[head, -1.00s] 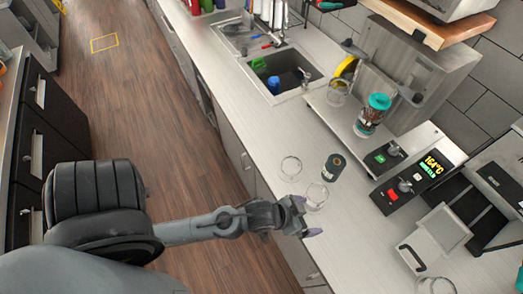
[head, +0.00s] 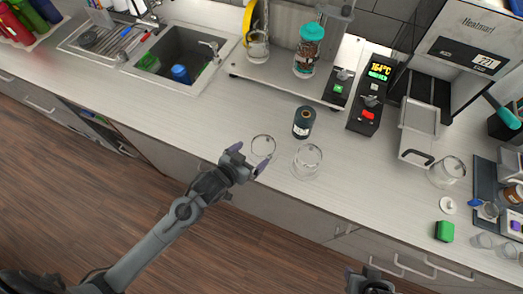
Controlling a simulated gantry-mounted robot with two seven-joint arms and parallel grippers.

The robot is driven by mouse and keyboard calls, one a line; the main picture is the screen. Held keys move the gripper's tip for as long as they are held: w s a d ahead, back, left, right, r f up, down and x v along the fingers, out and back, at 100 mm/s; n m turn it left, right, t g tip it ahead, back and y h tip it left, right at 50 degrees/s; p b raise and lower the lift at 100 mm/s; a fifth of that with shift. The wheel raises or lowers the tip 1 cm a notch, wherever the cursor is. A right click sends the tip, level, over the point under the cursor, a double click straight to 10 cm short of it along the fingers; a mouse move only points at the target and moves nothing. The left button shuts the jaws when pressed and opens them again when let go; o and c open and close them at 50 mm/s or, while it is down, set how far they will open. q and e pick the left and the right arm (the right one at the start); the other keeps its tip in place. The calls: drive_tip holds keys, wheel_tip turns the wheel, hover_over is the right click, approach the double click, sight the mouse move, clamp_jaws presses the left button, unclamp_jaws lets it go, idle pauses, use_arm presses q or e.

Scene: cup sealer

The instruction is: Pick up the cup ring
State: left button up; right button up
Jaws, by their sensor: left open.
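A thin clear ring (head: 263,146), which looks like the cup ring, lies flat on the pale counter (head: 215,120) near its front edge. My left gripper (head: 249,159) is open and empty, with its two fingertips pointing at the ring from its lower left. The fingertips look close to the ring's near edge; I cannot tell whether they touch it. A clear glass cup (head: 307,160) stands just right of the ring. My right gripper (head: 370,284) shows only partly at the bottom edge, in front of the counter, and its jaws are not clear.
A dark cylindrical roll (head: 303,122) stands behind the glass cup. The cup sealer with control boxes (head: 368,106) is farther back. A sink (head: 180,62) is at the left. A glass jug (head: 446,172) and a green block (head: 445,231) are at the right. The counter left of the ring is clear.

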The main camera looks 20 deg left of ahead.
sight(263, 151)
use_arm(q)
drive_tip(key=shift+x, duration=4.35)
drive_tip(key=shift+s, duration=0.1)
drive_tip(key=c, duration=0.8)
